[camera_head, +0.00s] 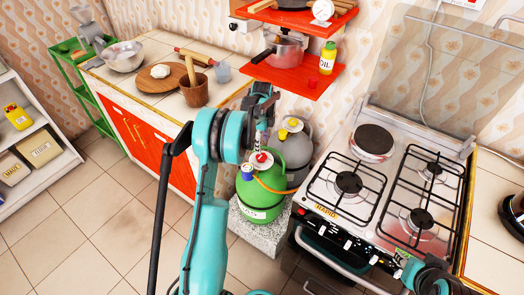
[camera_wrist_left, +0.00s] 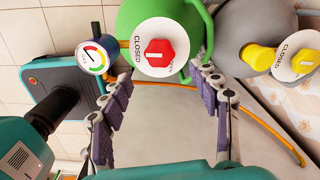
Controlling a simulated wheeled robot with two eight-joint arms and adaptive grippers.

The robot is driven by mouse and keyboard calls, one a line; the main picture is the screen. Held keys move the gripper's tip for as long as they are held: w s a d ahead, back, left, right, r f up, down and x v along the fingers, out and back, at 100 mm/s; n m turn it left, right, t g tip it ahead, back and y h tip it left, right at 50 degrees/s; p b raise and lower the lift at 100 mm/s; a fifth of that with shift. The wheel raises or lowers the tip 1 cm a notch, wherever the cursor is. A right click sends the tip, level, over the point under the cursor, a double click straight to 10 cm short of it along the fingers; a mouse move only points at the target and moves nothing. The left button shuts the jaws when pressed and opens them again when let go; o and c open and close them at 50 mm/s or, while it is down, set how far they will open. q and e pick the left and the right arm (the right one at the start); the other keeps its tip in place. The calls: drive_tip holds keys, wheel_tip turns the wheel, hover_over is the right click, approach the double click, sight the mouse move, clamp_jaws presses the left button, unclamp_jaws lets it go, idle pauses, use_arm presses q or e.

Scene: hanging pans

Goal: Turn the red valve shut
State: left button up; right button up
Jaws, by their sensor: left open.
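The red valve (camera_wrist_left: 158,53) is a hexagonal knob with a short white mark, on a white disc. The disc reads CLOSED on its left side in the left wrist view; lettering on its right is partly hidden. The valve sits on top of the green gas cylinder (camera_head: 262,200), and shows small in the head view (camera_head: 262,158). My left gripper (camera_wrist_left: 160,82) is open, with its purple-padded fingers spread to either side of the valve's line. They appear apart from the knob. In the head view the gripper is over the cylinder, partly hidden by my arm.
A grey cylinder with a yellow valve (camera_wrist_left: 260,56) stands close beside the green one. The stove (camera_head: 380,190) is at right, a red shelf (camera_head: 300,78) above.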

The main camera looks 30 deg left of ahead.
use_arm(q)
drive_tip(key=shift+r, duration=2.1)
